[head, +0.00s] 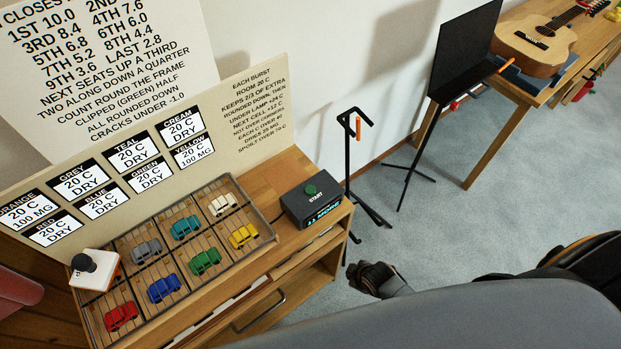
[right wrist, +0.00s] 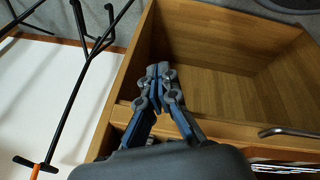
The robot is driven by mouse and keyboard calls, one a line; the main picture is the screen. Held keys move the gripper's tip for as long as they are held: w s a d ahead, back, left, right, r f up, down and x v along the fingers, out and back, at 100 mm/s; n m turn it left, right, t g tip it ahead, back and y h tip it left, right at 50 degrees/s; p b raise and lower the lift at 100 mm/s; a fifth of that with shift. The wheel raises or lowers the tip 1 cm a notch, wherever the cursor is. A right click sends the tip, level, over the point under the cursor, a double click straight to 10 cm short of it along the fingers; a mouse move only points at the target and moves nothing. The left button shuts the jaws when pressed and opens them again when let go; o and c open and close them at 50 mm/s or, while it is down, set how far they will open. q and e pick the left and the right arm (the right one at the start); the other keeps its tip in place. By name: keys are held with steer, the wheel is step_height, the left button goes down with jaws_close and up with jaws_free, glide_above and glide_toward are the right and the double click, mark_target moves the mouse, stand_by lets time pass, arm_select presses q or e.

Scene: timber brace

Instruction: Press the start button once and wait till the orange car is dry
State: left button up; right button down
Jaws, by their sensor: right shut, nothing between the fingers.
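The start button (head: 310,190) is a green round button on a black box (head: 312,206) at the right end of the wooden bench. The box's lit display seems to read "11 MORE". The orange car is not visible. A white and orange lamp unit with a black knob (head: 95,270) covers the rack's far-left cell, below the board label "ORANGE 20 C 100 MG" (head: 30,212). My right gripper (head: 358,272) is shut and empty, low beside the bench's right end and apart from the button. It also shows in the right wrist view (right wrist: 158,72). My left gripper is not in view.
The wire rack (head: 165,240) holds several toy cars, including red (head: 121,317), blue (head: 163,288) and yellow (head: 243,236). A black stand (head: 348,170) and a music stand (head: 465,50) stand right of the bench. Open carpet (head: 440,220) lies between.

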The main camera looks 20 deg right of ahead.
steer(key=w+a+r+n+t+y+p, duration=0.15)
steer(key=w+r, duration=0.25)
steer(key=r, duration=0.5)
steer(key=w+a+r+n+h+p, duration=0.1)
steer(key=w+a+r+n+p, duration=0.2)
steer(key=r, duration=0.5)
arm_select(q)
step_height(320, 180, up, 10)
steer(key=p, duration=0.4)
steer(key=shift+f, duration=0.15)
arm_select(e)
step_height(320, 180, up, 18)
steer(key=n+t+y, duration=0.3)
steer(key=n, duration=1.6)
glide_above(313, 192)
steer(key=shift+g, duration=0.25)
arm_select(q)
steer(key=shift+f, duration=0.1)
arm_select(e)
step_height(313, 192, down, 7)
steer(key=b, duration=0.7)
steer(key=shift+f, duration=0.1)
arm_select(q)
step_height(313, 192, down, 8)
steer(key=b, duration=0.1)
arm_select(e)
steer(key=shift+f, duration=0.8)
